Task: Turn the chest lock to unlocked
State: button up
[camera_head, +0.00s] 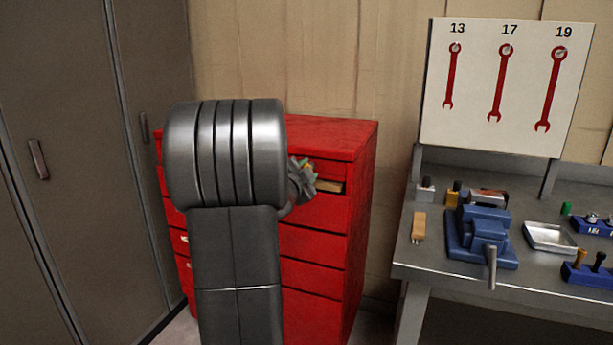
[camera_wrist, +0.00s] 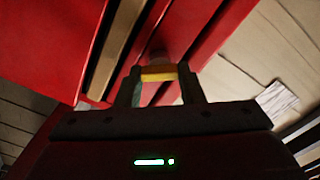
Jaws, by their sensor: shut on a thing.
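The red chest (camera_head: 317,240) stands against the wooden wall, partly hidden behind my arm. My gripper (camera_head: 302,180) is at its upper front, near the top drawer. In the wrist view my gripper (camera_wrist: 160,82) is shut on a small yellow piece (camera_wrist: 158,74), with some green below it between the fingers. A dim round shape, perhaps the lock, shows just past the yellow piece against the red front. Whether the lock is turned cannot be told.
A pale strip (camera_head: 330,186) runs along the chest's upper front. On the right, a grey workbench (camera_head: 405,258) carries a blue vise (camera_head: 483,235), a metal tray (camera_head: 549,237) and several small tools. A board (camera_head: 480,100) with red wrenches is above. A dark cabinet (camera_head: 75,150) stands left.

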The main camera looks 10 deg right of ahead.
jog(key=shift+f+m+b, duration=0.2)
jog(key=shift+m+b, duration=1.35)
jog(key=shift+m, duration=2.05)
jog(key=o, duration=1)
jog(key=p+v, duration=0.1)
jog(key=v, duration=1.2)
jog(key=shift+s+a, duration=0.25)
jog(key=shift+s, duration=0.1)
